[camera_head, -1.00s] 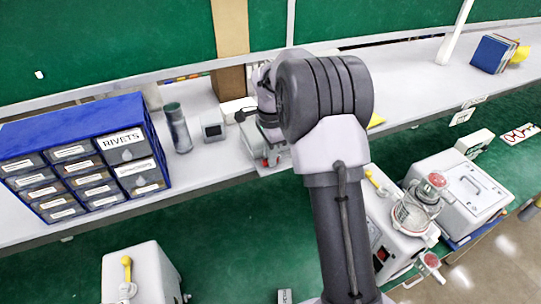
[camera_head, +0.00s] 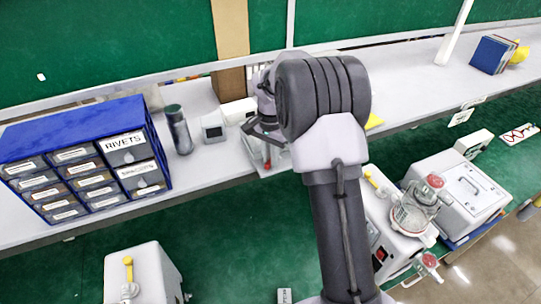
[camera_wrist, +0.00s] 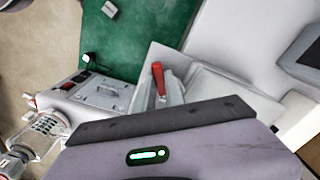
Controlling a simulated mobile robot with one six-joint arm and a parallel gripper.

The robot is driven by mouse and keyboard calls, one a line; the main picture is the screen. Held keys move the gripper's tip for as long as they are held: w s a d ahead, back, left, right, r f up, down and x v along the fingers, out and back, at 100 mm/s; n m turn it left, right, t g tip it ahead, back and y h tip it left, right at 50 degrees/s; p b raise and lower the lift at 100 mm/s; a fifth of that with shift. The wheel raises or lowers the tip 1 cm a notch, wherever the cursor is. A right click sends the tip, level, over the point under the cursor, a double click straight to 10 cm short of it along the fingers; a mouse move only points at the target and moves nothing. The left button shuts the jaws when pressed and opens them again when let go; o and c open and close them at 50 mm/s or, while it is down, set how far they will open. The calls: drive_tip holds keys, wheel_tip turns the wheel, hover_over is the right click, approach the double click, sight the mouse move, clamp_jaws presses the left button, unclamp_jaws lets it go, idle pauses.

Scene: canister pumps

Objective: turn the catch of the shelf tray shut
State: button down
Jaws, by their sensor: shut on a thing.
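The shelf tray (camera_wrist: 222,84) is a pale, shallow tray at the shelf's front edge. Its catch (camera_wrist: 158,76) has a red handle, which stands out past my fingers in the wrist view. My gripper (camera_wrist: 169,92) is shut on the catch, with its grey fingers close against the red handle. In the head view the tray (camera_head: 261,168) shows only in part below my wrist, and my arm hides most of the gripper and the catch. I cannot tell the catch's exact angle to the tray.
A blue drawer cabinet (camera_head: 75,130), a dark flask (camera_head: 178,130) and a small grey box (camera_head: 213,127) stand left of my wrist on the shelf. Pump units (camera_head: 405,225) stand below at right. Blue books (camera_head: 492,53) stand far right; the shelf between is mostly clear.

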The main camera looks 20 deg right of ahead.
drive_tip(key=n+p, duration=0.1)
drive_tip(key=n, duration=0.4)
drive_tip(key=shift+n, duration=0.3)
drive_tip(key=n+p, duration=0.1)
drive_tip(key=n, duration=0.4)
drive_tip(key=shift+p, duration=0.3)
drive_tip(key=shift+n, duration=0.4)
drive_tip(key=c, duration=1.7)
unclamp_jaws()
wheel_tip(320, 180, up, 18)
drive_tip(key=shift+f+p, duration=0.25)
drive_tip(key=shift+p, duration=0.3)
